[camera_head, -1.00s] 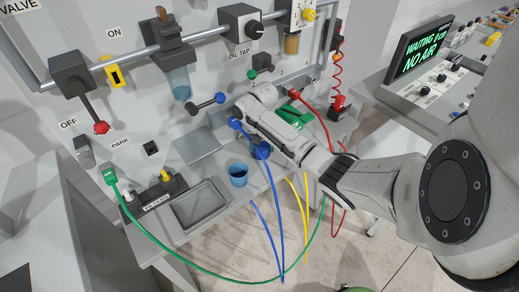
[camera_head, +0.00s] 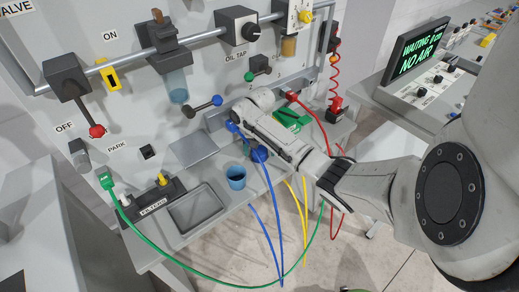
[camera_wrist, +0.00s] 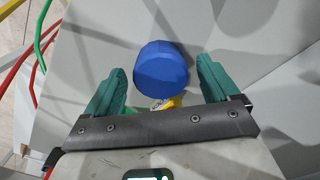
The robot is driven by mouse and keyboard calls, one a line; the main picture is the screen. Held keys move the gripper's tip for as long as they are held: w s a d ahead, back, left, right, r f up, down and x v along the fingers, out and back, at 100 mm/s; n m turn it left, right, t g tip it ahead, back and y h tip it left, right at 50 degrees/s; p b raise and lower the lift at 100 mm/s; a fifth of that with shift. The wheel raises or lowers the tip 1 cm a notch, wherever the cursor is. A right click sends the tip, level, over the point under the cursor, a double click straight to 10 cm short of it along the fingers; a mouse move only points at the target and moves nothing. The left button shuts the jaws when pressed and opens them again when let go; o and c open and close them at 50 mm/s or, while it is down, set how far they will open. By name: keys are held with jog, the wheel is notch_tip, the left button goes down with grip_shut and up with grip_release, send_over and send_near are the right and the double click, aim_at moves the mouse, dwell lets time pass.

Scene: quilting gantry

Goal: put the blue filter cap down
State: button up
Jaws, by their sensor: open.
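The blue filter cap (camera_wrist: 160,66) shows in the wrist view as a plain blue cylinder ahead of my gripper (camera_wrist: 161,70). Its two green fingers stand apart, with a visible gap on each side of the cap. I cannot tell whether the cap rests on the grey surface behind it. In the head view, a dark blue rounded thing (camera_head: 260,154) sits just below my forearm, partly behind the blue hose; I cannot tell whether it is the same cap. My fingers are hidden behind my arm there.
A blue cup (camera_head: 236,176) stands on the bench beside an empty shallow tray (camera_head: 196,208). The filter rack (camera_head: 152,204) is to its left. Blue, yellow and green hoses (camera_head: 240,286) hang over the front edge. A green block (camera_head: 290,119) lies behind my arm.

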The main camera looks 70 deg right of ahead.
aim_at(260, 151)
notch_tip(260, 151, up, 12)
jog(key=p, duration=0.1)
jog(key=shift+r, duration=0.2)
jog(key=shift+s+f, duration=0.1)
jog(key=shift+s, duration=0.05)
dwell(0.7)
